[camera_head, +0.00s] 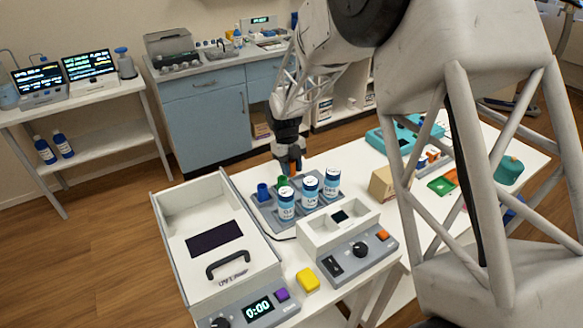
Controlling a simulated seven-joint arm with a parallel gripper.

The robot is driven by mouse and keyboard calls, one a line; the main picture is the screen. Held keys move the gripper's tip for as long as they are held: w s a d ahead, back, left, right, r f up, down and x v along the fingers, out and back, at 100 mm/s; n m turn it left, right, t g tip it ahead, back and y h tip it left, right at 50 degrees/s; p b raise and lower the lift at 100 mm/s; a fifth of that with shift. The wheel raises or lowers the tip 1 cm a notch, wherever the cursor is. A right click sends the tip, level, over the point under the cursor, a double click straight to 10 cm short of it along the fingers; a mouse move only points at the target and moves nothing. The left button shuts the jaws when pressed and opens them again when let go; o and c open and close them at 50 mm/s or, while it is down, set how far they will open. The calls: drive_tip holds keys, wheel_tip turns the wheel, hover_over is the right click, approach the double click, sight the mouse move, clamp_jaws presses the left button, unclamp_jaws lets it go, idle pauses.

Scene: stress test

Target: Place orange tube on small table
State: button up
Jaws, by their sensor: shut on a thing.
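My gripper (290,167) points down over the back of a grey rack (265,214) on the white table in front of me. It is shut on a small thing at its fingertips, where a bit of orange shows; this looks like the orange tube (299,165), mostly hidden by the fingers. I cannot tell whether the tube is still in the rack or clear of it. A blue tube (263,192) and a green tube (283,181) stand in the rack. A white side table (110,153) at the left may be the small table.
Several white-and-blue bottles (310,192) stand at the rack's front. A UV box (217,240), a device with a knob (349,247) and a yellow block (307,280) are close by. The side table holds two screens (90,64). Open floor (100,240) lies between the tables.

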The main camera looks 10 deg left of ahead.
drive_tip(key=shift+f, duration=0.15)
drive_tip(key=o, duration=0.9)
drive_tip(key=shift+o, duration=0.2)
drive_tip(key=shift+r, duration=0.2)
drive_tip(key=v, duration=1.2)
